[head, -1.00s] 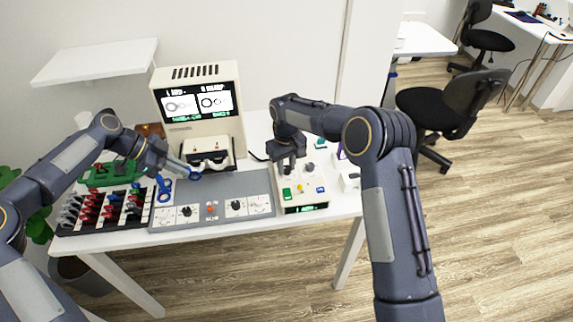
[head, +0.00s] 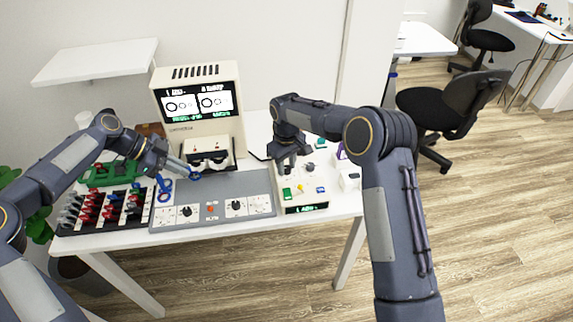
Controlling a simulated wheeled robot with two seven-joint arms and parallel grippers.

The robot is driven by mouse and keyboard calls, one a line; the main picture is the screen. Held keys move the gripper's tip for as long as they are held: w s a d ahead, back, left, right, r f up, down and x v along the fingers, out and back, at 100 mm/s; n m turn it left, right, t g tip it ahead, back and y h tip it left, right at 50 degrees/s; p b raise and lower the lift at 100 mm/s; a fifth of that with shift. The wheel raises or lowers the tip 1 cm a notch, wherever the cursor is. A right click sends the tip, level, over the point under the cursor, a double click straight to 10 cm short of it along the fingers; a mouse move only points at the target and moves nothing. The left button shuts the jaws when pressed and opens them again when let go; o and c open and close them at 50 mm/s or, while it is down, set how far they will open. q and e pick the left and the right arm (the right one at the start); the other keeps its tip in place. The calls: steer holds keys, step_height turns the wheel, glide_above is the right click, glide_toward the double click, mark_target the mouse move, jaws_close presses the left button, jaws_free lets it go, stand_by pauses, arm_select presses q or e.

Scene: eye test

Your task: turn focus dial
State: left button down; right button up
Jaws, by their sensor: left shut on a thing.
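The beige test machine (head: 215,132) stands at the back of the table. Its screen (head: 197,103) shows two panels with dark rings and green text below. A grey panel (head: 243,187) in front carries two black dials, a left one (head: 187,211) and a right one (head: 236,205). No readable label tells which is the focus dial. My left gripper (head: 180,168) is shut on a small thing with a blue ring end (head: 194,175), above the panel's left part. My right gripper (head: 288,163) points down over a white control box (head: 305,197); its fingertips are too small to read.
A dark rack (head: 70,227) of red, blue and grey pieces lies at the left, with a green tray (head: 97,180) behind it. A blue ring-shaped tool (head: 163,188) is beside the rack. A white shelf (head: 97,61) hangs above.

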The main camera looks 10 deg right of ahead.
steer(key=o, duration=0.3)
step_height(320, 180, up, 12)
stand_by(0.5)
steer(key=shift+r, duration=0.1)
step_height(320, 180, up, 12)
glide_above(286, 168)
stand_by(0.6)
steer(key=shift+w+f, duration=0.1)
steer(key=shift+f, duration=0.1)
stand_by(1.1)
